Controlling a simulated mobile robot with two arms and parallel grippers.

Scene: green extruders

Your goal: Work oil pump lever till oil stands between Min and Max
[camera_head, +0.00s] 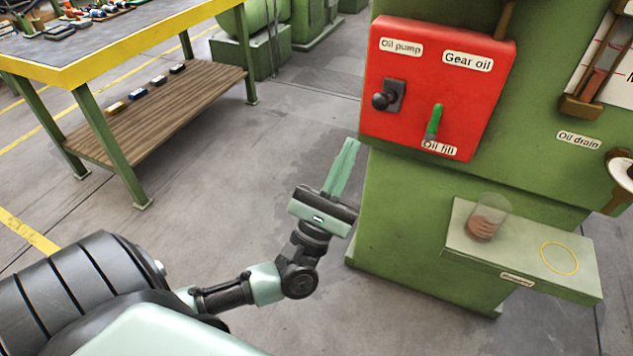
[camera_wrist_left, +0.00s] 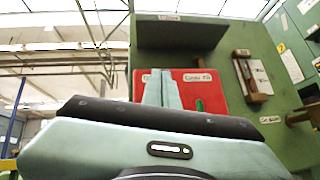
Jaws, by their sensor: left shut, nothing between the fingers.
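The red panel (camera_head: 402,138) on the green machine carries labels for oil pump, gear oil and oil fill. The black oil pump knob (camera_head: 386,98) sits on a dark plate at its left. A green lever (camera_head: 434,122) stands above the oil fill label. An oil gauge (camera_head: 602,72) shows partly at the top right, its top cut off; I cannot read its level. My left gripper (camera_head: 346,156) is shut and empty, left of and below the panel, touching nothing I can see. In the left wrist view the fingers (camera_wrist_left: 162,88) hide part of the red panel (camera_wrist_left: 209,90). My right gripper is not in view.
A green ledge (camera_head: 520,257) juts out below the panel, with a clear cup (camera_head: 487,218) holding something brown and a yellow ring (camera_head: 559,258). An oil drain fitting (camera_head: 620,170) is at the right edge. A workbench (camera_head: 150,40) stands left; the floor between is free.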

